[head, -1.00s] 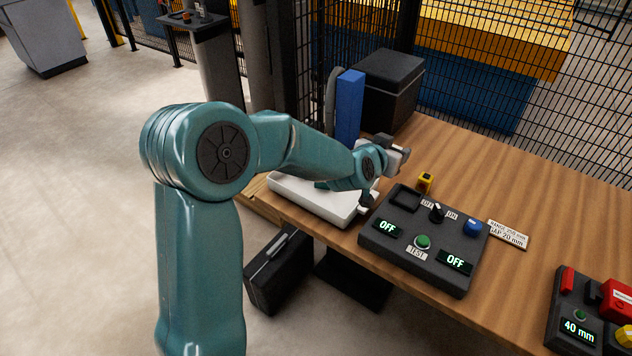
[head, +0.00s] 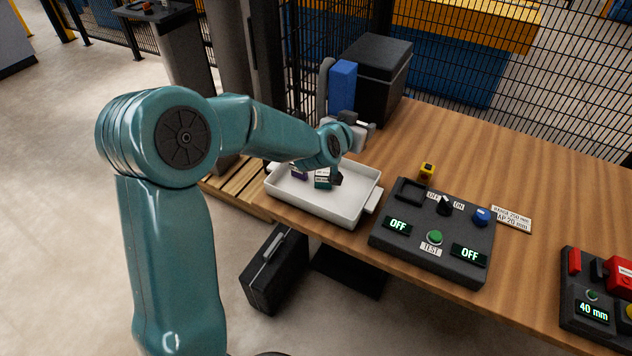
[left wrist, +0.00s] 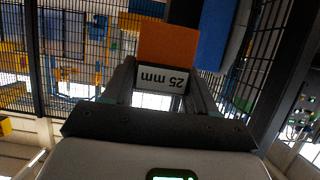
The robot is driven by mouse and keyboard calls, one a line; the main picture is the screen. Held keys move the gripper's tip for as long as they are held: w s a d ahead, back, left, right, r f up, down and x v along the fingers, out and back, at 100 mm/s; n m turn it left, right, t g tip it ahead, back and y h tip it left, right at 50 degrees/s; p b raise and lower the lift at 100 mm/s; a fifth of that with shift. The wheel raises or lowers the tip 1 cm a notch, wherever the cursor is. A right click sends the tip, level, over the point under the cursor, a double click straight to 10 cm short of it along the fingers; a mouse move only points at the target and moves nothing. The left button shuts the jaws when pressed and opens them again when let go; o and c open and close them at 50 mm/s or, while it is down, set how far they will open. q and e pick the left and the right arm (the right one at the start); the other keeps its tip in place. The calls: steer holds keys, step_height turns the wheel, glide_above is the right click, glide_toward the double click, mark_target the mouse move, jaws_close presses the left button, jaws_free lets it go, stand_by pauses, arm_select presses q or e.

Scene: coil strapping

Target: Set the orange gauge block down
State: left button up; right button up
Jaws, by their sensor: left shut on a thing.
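The orange gauge block (left wrist: 168,45) shows in the left wrist view, with a white label reading "25 mm" upside down. My left gripper (left wrist: 160,88) is shut on it, one finger on each side of the label. In the head view my left gripper (head: 352,133) is above the back of the white tray, in front of the blue upright block. The orange block cannot be made out there. My right gripper is in neither view.
A small yellow block (head: 427,171) stands behind that box. The table's right rear is clear.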

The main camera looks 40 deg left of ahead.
arm_select(q)
steer(key=shift+a, duration=0.15)
steer(key=shift+f, duration=0.35)
step_height(320, 180, down, 15)
steer(key=shift+r, duration=0.2)
step_height(320, 180, down, 4)
steer(key=shift+f, duration=0.2)
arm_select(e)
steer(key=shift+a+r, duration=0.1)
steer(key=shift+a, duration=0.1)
arm_select(q)
steer(key=shift+f, duration=0.1)
steer(key=o, duration=0.8)
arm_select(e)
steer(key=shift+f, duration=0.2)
